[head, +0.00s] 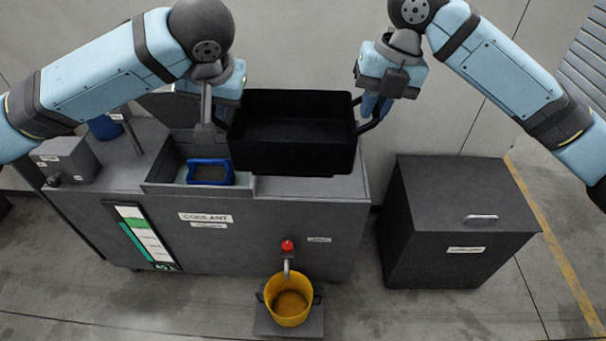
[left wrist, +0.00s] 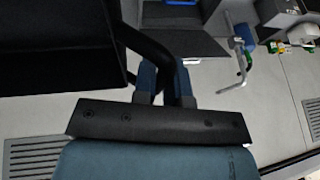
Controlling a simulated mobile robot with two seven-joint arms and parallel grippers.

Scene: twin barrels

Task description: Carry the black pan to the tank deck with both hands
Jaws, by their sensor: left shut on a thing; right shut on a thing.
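The black pan (head: 290,155) is a deep rectangular tray, roughly level, over the right part of the tank deck (head: 335,187). My left gripper (head: 226,118) is shut on the pan's left handle; the pan partly hides its fingertips. In the left wrist view, the black handle (left wrist: 150,48) runs between the fingers (left wrist: 166,82), with the dark pan (left wrist: 55,50) at the left. My right gripper (head: 372,108) is shut on the pan's right handle (head: 374,122). I cannot tell whether the pan's underside touches the deck.
A blue-framed basket (head: 210,182) sits in an open well left of the pan. A grey box (head: 65,158) stands on the deck's left end. A dark cabinet (head: 455,215) stands right of the tank. A yellow bucket (head: 290,305) stands under the red-topped tap (head: 287,247).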

